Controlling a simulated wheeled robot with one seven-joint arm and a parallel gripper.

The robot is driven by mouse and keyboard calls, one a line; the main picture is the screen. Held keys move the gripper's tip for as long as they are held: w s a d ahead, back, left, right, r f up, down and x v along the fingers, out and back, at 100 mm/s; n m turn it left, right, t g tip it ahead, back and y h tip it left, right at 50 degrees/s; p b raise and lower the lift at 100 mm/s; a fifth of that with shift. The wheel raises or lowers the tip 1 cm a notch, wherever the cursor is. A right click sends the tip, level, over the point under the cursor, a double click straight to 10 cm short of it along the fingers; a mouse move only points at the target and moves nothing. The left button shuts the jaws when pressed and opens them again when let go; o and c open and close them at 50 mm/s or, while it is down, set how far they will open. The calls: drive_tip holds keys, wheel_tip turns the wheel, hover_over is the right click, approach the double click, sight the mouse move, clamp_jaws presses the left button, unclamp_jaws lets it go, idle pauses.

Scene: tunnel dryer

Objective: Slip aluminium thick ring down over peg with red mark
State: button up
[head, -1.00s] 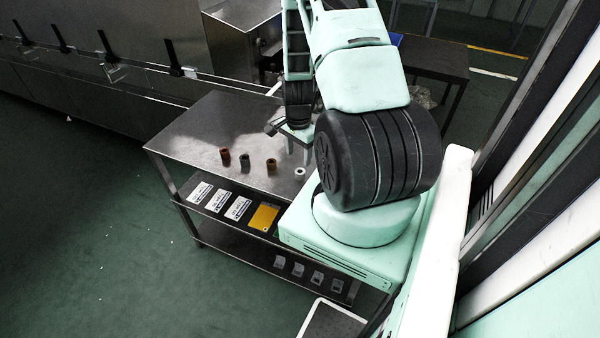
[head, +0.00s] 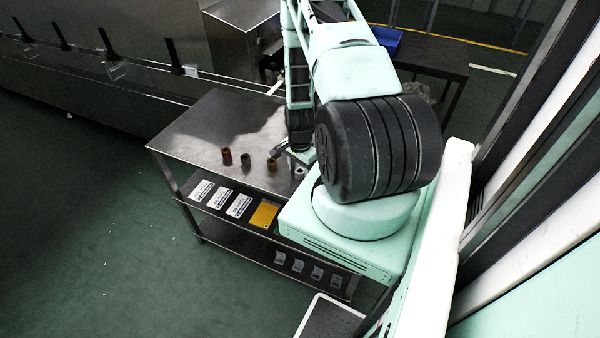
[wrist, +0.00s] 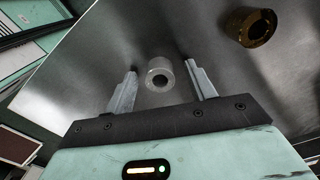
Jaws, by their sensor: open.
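The aluminium thick ring (wrist: 160,74) is a pale grey, short thick-walled cylinder with a dark bore. It stands on the steel table top (wrist: 100,70), between and slightly beyond the fingers of my gripper (wrist: 162,82) in the wrist view. My gripper is open, with a gap between the ring and each finger. In the head view my gripper (head: 299,158) is low over the right part of the table, and the ring (head: 299,171) shows only as a small pale spot beside it. I cannot make out a peg with a red mark in either view.
A brass-coloured ring (wrist: 251,27) stands to the right in the wrist view. In the head view, a reddish-brown ring (head: 227,156) and a grey one (head: 246,160) stand further left. The left part of the table is clear. A lower shelf holds white cards and a yellow plate (head: 264,214).

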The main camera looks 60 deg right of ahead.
drive_tip(key=c, duration=1)
drive_tip(key=shift+c, duration=0.2)
drive_tip(key=shift+r, duration=0.1)
